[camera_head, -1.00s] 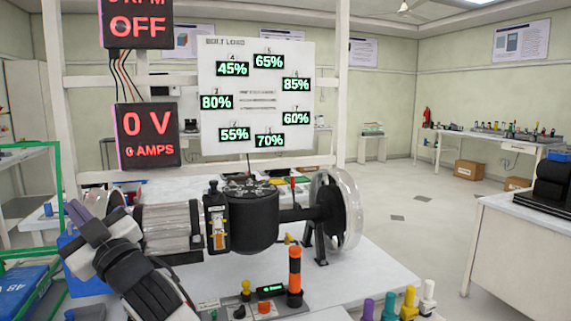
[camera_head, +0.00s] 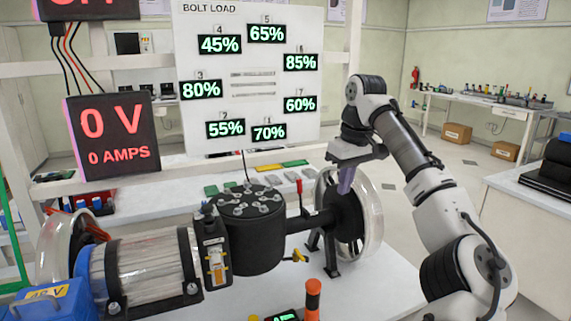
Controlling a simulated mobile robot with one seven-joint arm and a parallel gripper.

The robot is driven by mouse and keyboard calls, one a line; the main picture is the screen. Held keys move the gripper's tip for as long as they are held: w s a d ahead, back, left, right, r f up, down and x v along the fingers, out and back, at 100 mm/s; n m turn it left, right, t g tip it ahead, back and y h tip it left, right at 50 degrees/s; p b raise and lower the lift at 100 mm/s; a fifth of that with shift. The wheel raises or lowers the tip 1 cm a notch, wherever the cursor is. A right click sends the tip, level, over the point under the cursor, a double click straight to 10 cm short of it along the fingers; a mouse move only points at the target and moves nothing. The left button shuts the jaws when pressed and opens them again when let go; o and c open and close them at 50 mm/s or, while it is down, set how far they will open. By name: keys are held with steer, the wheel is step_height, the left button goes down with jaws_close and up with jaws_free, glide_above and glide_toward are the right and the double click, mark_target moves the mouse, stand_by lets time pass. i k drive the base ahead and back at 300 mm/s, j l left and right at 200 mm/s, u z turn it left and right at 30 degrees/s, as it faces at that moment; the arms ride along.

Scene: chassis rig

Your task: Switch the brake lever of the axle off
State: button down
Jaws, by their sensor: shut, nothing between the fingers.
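The axle is a dark drum-shaped housing (camera_head: 252,240) with a tube (camera_head: 309,221) running right to a clear-rimmed wheel (camera_head: 370,215). A small red lever (camera_head: 299,187) stands upright behind the tube. A yellow-handled lever (camera_head: 297,256) sits low in front of it. I cannot tell for sure which of them is the brake lever. My gripper (camera_head: 345,181), with purple fingers, is shut and empty. It points down in front of or beside the wheel's upper left part, to the right of the red lever and apart from it.
A ribbed motor (camera_head: 146,268) is left of the housing, with a blue battery (camera_head: 50,302) at lower left. An orange-topped post (camera_head: 312,297) stands in front. A bolt load board (camera_head: 250,80) and a 0 V display (camera_head: 113,137) are behind. The table's right front is clear.

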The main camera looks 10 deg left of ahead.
mark_target(299, 181)
steer(key=i+j, duration=0.8)
steer(key=j, duration=0.1)
